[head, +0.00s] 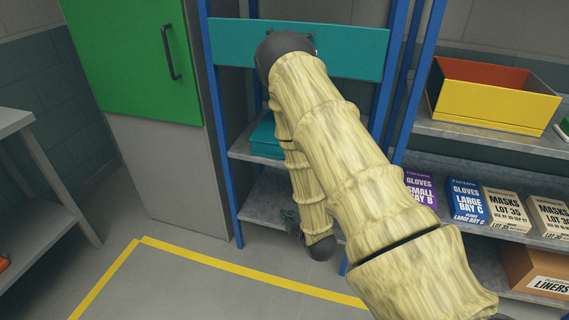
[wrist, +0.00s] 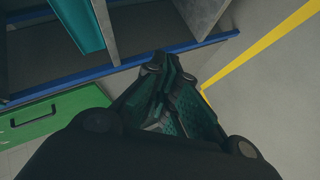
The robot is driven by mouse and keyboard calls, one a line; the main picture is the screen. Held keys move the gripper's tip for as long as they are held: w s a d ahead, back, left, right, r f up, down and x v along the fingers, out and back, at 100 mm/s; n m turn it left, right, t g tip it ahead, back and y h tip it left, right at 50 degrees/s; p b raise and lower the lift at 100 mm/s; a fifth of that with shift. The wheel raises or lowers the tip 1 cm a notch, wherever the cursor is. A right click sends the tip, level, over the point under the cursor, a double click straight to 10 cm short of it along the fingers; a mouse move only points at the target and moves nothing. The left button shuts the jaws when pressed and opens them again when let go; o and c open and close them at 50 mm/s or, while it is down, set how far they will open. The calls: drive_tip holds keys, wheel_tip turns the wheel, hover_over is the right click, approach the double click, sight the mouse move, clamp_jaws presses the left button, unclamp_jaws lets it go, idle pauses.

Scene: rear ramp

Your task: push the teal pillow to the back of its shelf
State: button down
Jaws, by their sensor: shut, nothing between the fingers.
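The teal pillow (head: 266,138) lies on the middle shelf of the blue-posted rack, partly hidden behind my arm in the head view. A teal shape at the top of the wrist view, resting against a grey shelf board, appears to be the pillow (wrist: 80,22). My gripper (wrist: 168,74) is shut and empty, with its dark teal fingers together. In the head view my gripper (head: 288,216) shows only in part, low beside my arm and below the pillow's shelf. It is apart from the pillow.
The pillow's shelf (head: 241,149) has a lower shelf (head: 262,208) beneath it and a teal panel (head: 232,42) above. A blue post (head: 222,130) edges the left side, next to a green-doored cabinet (head: 130,60). Glove and mask boxes (head: 467,200) stand on the right rack. Floor in front is clear.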

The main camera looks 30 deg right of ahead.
drive_tip(key=w+d+r+n+t+b, duration=0.2)
drive_tip(key=w+d+r+n+t, duration=0.35)
drive_tip(key=r, duration=0.35)
drive_tip(key=w+d+p, duration=0.2)
drive_tip(key=w+d, duration=0.3)
drive_tip(key=w, duration=0.8)
drive_tip(key=shift+g, duration=0.35)
drive_tip(key=shift+d, duration=0.1)
